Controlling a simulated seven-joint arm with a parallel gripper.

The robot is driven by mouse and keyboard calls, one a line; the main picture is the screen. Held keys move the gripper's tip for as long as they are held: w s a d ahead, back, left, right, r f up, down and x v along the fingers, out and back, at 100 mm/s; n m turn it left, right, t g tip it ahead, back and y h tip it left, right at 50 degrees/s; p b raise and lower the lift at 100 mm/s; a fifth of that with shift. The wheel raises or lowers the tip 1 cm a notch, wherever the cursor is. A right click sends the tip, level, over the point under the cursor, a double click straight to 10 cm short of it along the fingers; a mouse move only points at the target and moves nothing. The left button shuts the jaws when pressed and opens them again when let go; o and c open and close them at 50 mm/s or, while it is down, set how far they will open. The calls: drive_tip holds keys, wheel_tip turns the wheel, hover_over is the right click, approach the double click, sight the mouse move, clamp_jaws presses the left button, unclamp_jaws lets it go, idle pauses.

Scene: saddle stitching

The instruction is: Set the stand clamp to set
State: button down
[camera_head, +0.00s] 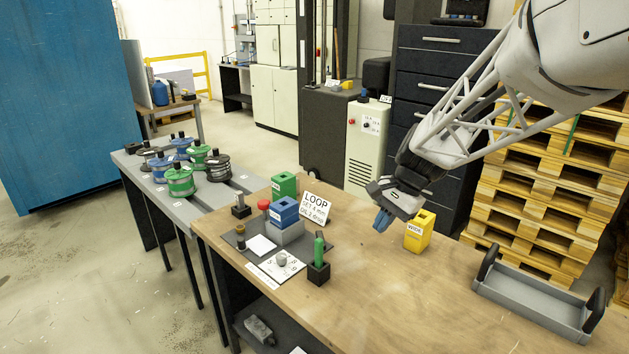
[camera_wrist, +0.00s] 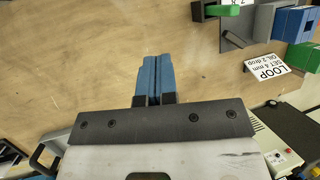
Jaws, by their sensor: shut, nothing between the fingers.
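My gripper (camera_head: 381,221) hangs above the wooden table, left of a yellow box (camera_head: 418,235). Its blue fingers (camera_wrist: 155,78) are together and empty in the wrist view. A dark base plate (camera_head: 238,238) lies at the table's left, with a grey block carrying a blue block (camera_head: 285,210), a red-topped post (camera_head: 264,206) and a white dial card with a grey knob (camera_head: 281,259). I cannot tell which part is the stand clamp or read its setting. In the wrist view, the blue block (camera_wrist: 300,24) and part of the plate (camera_wrist: 234,40) show at upper right.
A green box (camera_head: 283,185) stands farther back. A grey tray (camera_head: 530,308) is at the right. The table's middle front is clear.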

drive_tip(key=w+d+f+m+y, duration=0.1)
drive_tip(key=w+f+m+y, duration=0.1)
drive_tip(key=w+f, duration=0.4)
drive_tip(key=w+d+f+m+y, duration=0.1)
drive_tip(key=w+f+m, duration=0.4)
drive_tip(key=w, duration=1)
wheel_tip(320, 180, down, 3)
drive_tip(key=shift+w+d+r+m+g+y, duration=0.2)
drive_tip(key=shift+w+d+m+g+y, duration=0.15)
drive_tip(key=shift+y, duration=0.45)
drive_tip(key=shift+a+f, duration=0.1)
drive_tip(key=shift+a, duration=0.05)
drive_tip(key=x, duration=0.9)
drive_tip(key=a, duration=0.3)
drive_tip(key=shift+s+f, duration=0.2)
drive_tip(key=shift+f, duration=0.05)
drive_tip(key=shift+s+a, duration=0.1)
drive_tip(key=shift+a, duration=0.6)
